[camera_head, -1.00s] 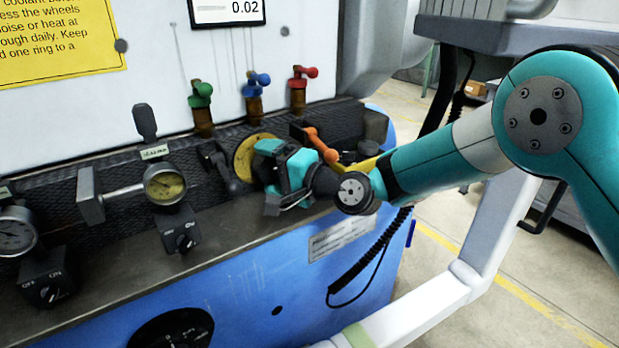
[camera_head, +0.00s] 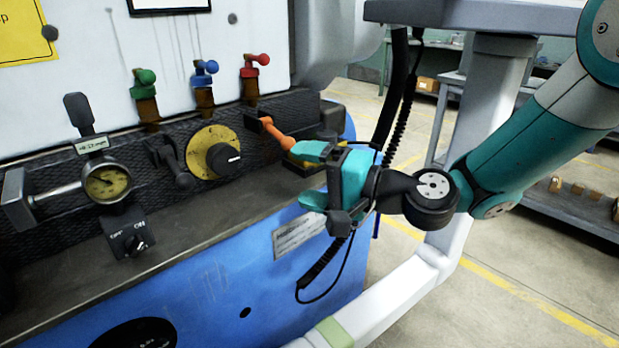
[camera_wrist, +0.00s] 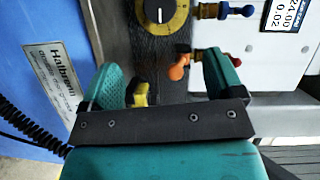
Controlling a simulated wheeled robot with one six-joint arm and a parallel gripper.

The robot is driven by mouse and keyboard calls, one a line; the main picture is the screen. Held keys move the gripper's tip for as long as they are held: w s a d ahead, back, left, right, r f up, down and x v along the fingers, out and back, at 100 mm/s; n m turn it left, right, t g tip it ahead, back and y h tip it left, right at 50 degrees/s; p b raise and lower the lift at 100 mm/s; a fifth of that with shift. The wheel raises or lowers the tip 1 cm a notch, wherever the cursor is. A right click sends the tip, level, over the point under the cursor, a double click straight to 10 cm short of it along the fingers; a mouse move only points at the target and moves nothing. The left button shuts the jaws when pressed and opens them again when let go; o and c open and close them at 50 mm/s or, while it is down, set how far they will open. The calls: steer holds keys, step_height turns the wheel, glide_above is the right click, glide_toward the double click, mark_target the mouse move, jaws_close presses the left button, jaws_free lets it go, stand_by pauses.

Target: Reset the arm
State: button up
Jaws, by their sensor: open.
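My gripper (camera_head: 308,176) is open and empty, in front of the right end of the blue machine's ledge in the head view. Its two teal fingers also show spread apart in the wrist view (camera_wrist: 160,82). An orange-handled lever (camera_head: 276,133) stands just behind the upper finger, and a yellow part beside it is partly hidden by the gripper. In the wrist view the orange handle (camera_wrist: 180,66) and the yellow part (camera_wrist: 141,93) show between the fingers. I cannot tell whether any finger touches them. My arm reaches in from the right.
The yellow dial with a black knob (camera_head: 215,152) is left of the lever. Green (camera_head: 145,83), blue (camera_head: 204,73) and red (camera_head: 255,65) valves stand behind. A dial gauge (camera_head: 107,184) is at left. A coiled black cable (camera_head: 322,262) hangs below my gripper.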

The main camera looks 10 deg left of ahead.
steer(key=s+d+r+n+g+h+p, duration=0.2)
steer(key=s+d+r+n+h+p, duration=0.2)
steer(key=s+d, duration=0.6)
steer(key=s+d+r+n+g+h+p, duration=0.3)
steer(key=s+d+r+n+h+p, duration=0.2)
steer(key=s+d, duration=0.5)
step_height(320, 180, up, 3)
steer(key=s+h+p, duration=0.1)
steer(key=h+p, duration=0.2)
steer(key=shift+s+d+f, duration=0.2)
steer(key=shift+s, duration=0.2)
